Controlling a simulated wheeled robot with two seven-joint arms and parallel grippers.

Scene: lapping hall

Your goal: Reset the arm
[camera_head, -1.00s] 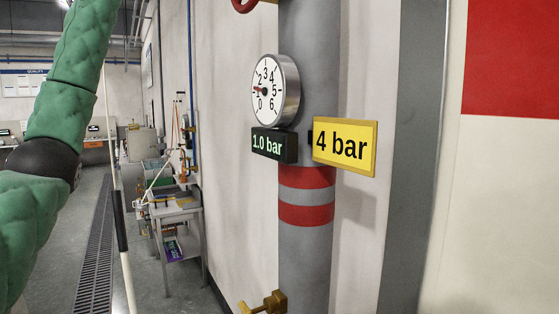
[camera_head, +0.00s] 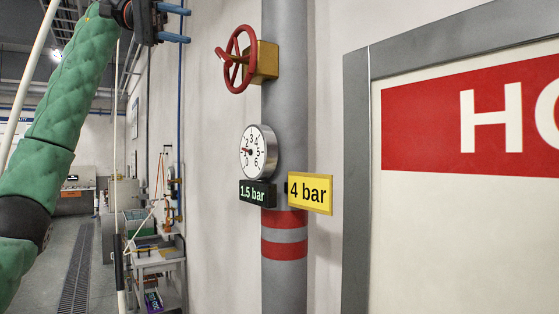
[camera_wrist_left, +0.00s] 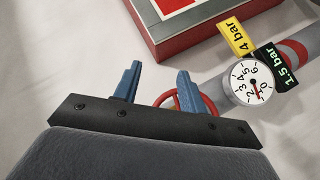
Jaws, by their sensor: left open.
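My left arm, in a green padded sleeve, comes in from the left in the head view. Its gripper (camera_head: 174,24) is at the top, left of the red handwheel (camera_head: 236,59) and apart from it. In the left wrist view the two blue fingers (camera_wrist_left: 156,84) stand well apart with nothing between them. The handwheel (camera_wrist_left: 168,101) shows partly behind the right finger there. It sits on a brass valve body (camera_head: 265,62) on the grey pipe (camera_head: 283,120). My right gripper is not in view.
A round gauge (camera_head: 257,152) on the pipe has a display (camera_head: 257,193) reading 1.5 bar. A yellow sign (camera_head: 310,193) says 4 bar. A grey-framed red and white panel (camera_head: 430,220) fills the right. A small bench (camera_head: 160,262) stands at the left back.

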